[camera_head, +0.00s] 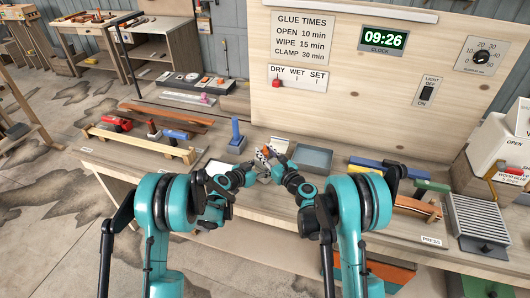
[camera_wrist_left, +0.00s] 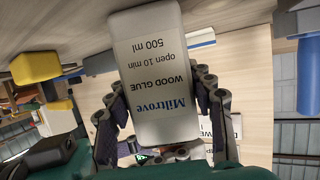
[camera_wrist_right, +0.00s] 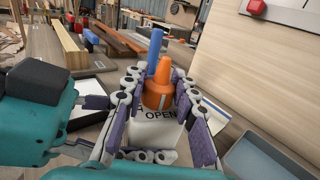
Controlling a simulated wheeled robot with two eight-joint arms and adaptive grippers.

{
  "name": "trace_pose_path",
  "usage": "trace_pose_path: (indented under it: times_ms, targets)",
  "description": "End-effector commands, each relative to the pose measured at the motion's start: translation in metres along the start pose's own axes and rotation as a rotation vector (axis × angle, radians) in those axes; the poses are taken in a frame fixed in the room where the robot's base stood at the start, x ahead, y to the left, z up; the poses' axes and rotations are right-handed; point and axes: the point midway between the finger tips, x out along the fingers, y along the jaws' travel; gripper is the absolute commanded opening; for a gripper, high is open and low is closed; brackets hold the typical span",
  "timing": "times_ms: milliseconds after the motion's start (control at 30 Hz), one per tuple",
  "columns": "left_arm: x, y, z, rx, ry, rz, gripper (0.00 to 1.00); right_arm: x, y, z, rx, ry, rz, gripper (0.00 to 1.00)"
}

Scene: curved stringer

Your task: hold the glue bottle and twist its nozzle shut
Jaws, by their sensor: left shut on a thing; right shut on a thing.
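The white glue bottle (camera_wrist_left: 155,80), labelled "Miltrove WOOD GLUE", sits between the fingers of my left gripper (camera_head: 259,168), which is shut on its body. The label reads upside down in the left wrist view. The orange nozzle (camera_wrist_right: 158,90) on its top stands between the fingers of my right gripper (camera_head: 270,153), shut on it from above. The word "OPEN" shows just below the nozzle on the bottle (camera_wrist_right: 148,136) in the right wrist view. In the head view both grippers meet over the bench and largely hide the bottle.
A blue upright tool (camera_head: 236,131) stands left of the grippers on the bench. A grey tray (camera_head: 312,157) lies close on the right. A wooden panel (camera_head: 340,100) with a clock and signs rises behind. A grooved metal block (camera_head: 480,225) stands far right.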

Motion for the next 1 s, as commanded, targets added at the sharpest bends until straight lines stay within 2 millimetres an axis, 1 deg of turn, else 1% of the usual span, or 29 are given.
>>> trace_pose_path:
  times_ms: [400, 600, 800, 1000]
  targets:
    - [-0.0001, 0.0019, 0.0001, 0.001, 0.000, 0.004, 0.06, 0.0014, 0.0015, -0.0005, 0.000, 0.000, -0.274, 0.00]
    - [-0.0001, 0.0022, 0.0000, 0.001, 0.000, 0.004, 0.06, 0.0014, 0.0008, -0.0004, 0.000, 0.000, -0.380, 0.00]
    - [-0.0001, 0.0025, 0.0000, 0.001, 0.000, 0.005, 0.06, 0.0006, -0.0001, -0.0006, 0.000, 0.000, -0.439, 0.00]
    - [0.0000, 0.0024, 0.0000, 0.000, 0.000, 0.005, 0.06, -0.0001, -0.0009, -0.0006, 0.000, 0.000, -0.456, 0.00]
